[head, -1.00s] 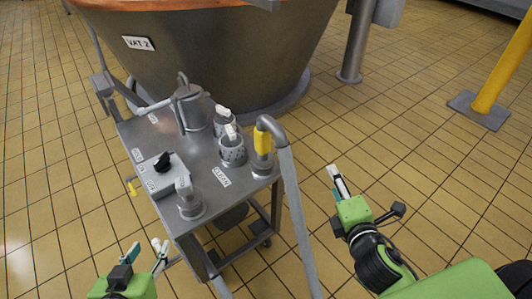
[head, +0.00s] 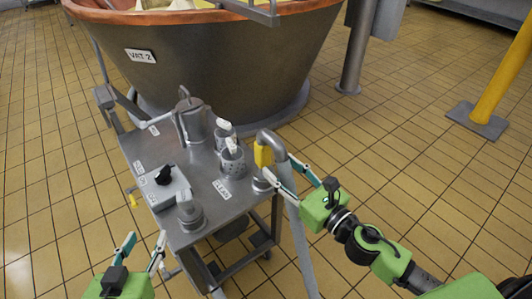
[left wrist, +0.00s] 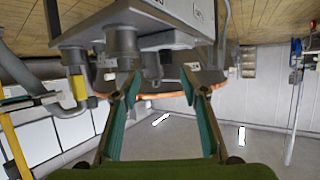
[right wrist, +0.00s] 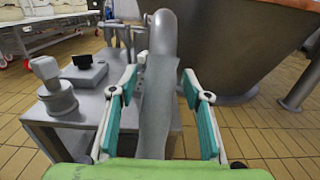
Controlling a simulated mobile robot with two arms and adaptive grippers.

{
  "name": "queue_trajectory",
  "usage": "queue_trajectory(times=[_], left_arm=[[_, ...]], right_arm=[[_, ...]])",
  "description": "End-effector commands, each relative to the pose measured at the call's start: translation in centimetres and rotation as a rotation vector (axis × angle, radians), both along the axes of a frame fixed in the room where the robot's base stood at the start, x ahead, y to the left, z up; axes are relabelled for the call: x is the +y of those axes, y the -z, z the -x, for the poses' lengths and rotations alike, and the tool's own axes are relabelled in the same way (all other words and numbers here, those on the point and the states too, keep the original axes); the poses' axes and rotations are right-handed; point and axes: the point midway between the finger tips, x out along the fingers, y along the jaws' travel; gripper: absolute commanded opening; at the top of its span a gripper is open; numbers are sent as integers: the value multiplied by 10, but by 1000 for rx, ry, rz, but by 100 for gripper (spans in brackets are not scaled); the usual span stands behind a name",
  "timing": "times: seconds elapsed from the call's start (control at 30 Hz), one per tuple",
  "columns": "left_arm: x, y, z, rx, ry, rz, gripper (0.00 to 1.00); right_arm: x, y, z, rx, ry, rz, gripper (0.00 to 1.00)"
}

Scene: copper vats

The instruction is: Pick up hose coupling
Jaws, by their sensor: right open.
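The hose coupling (head: 263,154) has a yellow sleeve and a grey metal elbow, and stands upright at the right front corner of the steel cart. A grey hose (head: 297,225) runs from the elbow down toward the floor. My right gripper (head: 279,165) is open beside the coupling, its fingers either side of the hose. The right wrist view shows the hose (right wrist: 158,105) between the open fingers (right wrist: 158,74), with gaps on both sides; the yellow sleeve is hidden there. My left gripper (head: 145,240) is open and empty, in front of the cart; its fingers (left wrist: 160,80) are spread.
The cart top (head: 205,165) holds a lidded pot (head: 190,120), perforated cups with white-topped items (head: 232,158), a control box (head: 166,187) and a metal fitting (head: 190,212). A copper-rimmed vat (head: 220,65) stands close behind.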

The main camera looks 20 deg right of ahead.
Motion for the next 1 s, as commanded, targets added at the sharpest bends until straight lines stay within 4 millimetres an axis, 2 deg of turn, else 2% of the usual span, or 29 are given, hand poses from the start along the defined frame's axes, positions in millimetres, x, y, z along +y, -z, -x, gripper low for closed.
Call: queue_trajectory(times=[0.1,0.33,0.7,1.0], left_arm=[[2,6,4,33,-2,-8,40],[3,10,6,49,-3,-12,40],[-1,-6,-3,-29,1,7,40],[-2,-6,-4,-32,2,8,40]], right_arm=[[4,-1,-12,-2,2,-1,44],[8,1,-22,0,1,0,44],[22,3,-62,-2,1,-2,44],[24,4,-67,2,1,-2,44]])
